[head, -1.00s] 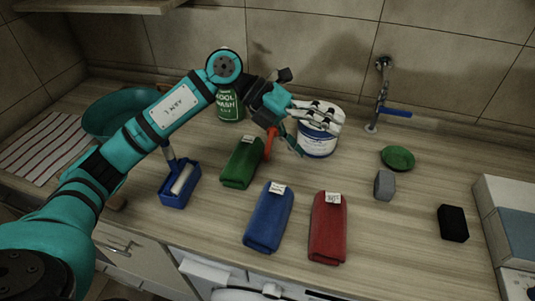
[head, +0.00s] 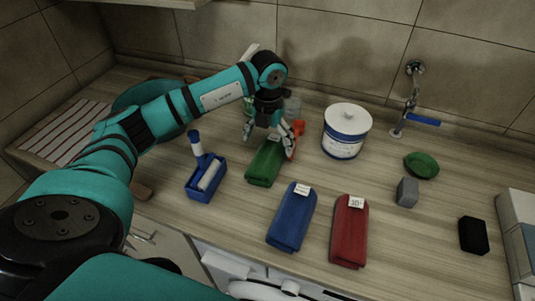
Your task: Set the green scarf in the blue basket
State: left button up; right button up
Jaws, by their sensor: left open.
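The green scarf (head: 263,167) lies folded on the counter, with a pale tag at its far end. My left gripper (head: 268,141) is open and points down at the scarf's far end, its fingers spread around that end; I cannot tell whether they touch it. Nothing is clearly a blue basket; the only open blue container is a small blue tray (head: 197,193) left of the scarf, holding a white roller (head: 210,174). My right gripper is out of view.
A red-orange object (head: 293,149) stands close to the scarf's right. A blue folded cloth (head: 291,217) and a red one (head: 349,232) lie in front. A white tub (head: 345,133) is behind. A teal basin (head: 137,97) is partly hidden by my arm.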

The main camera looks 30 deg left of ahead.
aim_at(267, 152)
pick_arm(q)
jog(key=shift+f, duration=0.7)
notch_tip(267, 152, down, 4)
jog(key=p, duration=0.2)
jog(key=shift+f+p, duration=0.1)
jog(key=shift+p, duration=0.2)
jog(key=shift+a+f, duration=0.1)
jog(key=shift+f, duration=0.5)
jog(key=shift+r, duration=0.1)
jog(key=c, duration=1.4)
